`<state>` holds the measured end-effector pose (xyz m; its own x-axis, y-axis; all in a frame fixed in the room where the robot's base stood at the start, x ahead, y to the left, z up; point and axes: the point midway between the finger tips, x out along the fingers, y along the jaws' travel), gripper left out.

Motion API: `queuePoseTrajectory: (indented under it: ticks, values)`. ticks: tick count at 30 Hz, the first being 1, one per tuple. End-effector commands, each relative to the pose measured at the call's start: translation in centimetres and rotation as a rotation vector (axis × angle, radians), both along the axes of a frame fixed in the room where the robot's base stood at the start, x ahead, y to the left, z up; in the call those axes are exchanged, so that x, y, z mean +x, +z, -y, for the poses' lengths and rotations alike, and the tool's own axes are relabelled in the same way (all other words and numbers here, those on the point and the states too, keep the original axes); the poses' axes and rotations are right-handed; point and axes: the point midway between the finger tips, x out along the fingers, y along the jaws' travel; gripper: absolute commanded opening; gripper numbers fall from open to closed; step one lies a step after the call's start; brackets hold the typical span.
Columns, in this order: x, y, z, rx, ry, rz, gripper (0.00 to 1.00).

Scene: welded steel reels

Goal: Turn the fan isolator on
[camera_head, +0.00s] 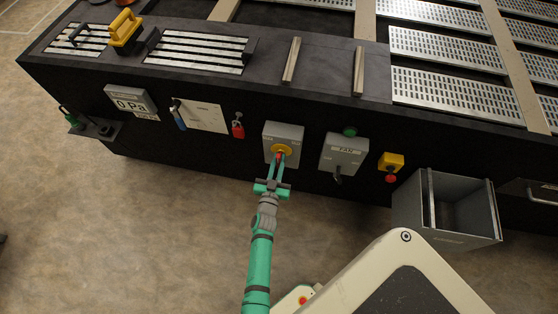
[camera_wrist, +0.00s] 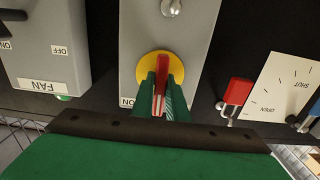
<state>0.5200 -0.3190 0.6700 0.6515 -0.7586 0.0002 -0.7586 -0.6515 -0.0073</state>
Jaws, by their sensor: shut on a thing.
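The grey isolator box (camera_head: 290,132) is on the black front panel, left of the box labelled FAN. It has a yellow disc (camera_head: 287,148) with a red handle, mostly hidden by my fingers in the head view. The wrist view, turned upside down, shows the yellow disc (camera_wrist: 147,66) and the red handle (camera_wrist: 162,68), which looks about upright in line with the box. An "ON" label (camera_wrist: 127,102) is partly visible at one corner; the other corner's label is hidden. My gripper (camera_head: 279,163) is shut on the red handle; its green fingers flank it in the wrist view (camera_wrist: 160,95).
The FAN box (camera_head: 343,153) with a black lever (camera_head: 337,173) stands to the right, then a yellow box with a red button (camera_head: 391,169) and a grey open bin (camera_head: 412,204). A red padlock (camera_head: 237,128) and a white plate (camera_head: 204,117) are to the left.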

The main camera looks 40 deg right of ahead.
Motion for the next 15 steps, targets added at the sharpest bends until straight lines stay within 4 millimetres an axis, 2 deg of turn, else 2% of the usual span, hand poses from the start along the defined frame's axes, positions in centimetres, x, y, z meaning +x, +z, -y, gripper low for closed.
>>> queuePoseTrajectory:
  ticks: [15]
  values:
    - [-0.15,-0.20,0.07,0.315,-0.003,0.362,0.00]
